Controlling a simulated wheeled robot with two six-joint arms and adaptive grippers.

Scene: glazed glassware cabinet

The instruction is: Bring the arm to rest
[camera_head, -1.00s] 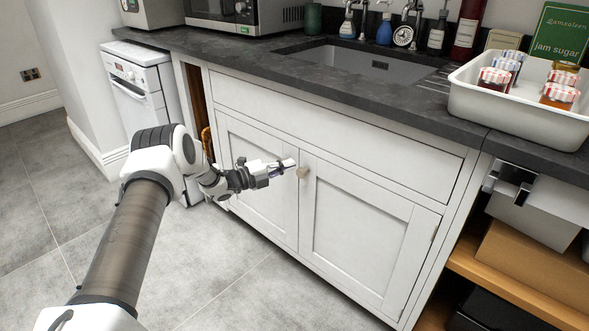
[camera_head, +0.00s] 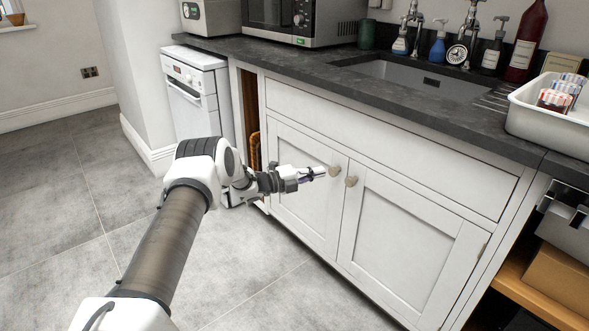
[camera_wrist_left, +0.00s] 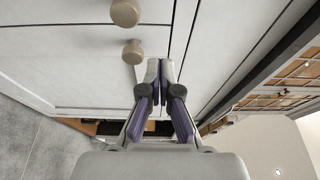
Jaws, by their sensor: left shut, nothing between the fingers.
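My left gripper (camera_head: 316,173) is shut and empty, with its arm reaching in from the lower left. In the head view its tips appear just left of the left knob (camera_head: 334,171) of the closed white double doors (camera_head: 310,205). The right knob (camera_head: 352,181) is beside it. In the left wrist view the fingers (camera_wrist_left: 160,72) are together, with nothing between them. Both knobs show there left of the fingers, the nearer one (camera_wrist_left: 133,52) apart from them in the picture. My right gripper is out of view.
The dark worktop (camera_head: 330,85) with its sink (camera_head: 415,78) runs above the doors. A white tray (camera_head: 550,125) with jars stands at the right. A white appliance (camera_head: 190,95) stands back left. Grey floor (camera_head: 60,210) at the left is clear.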

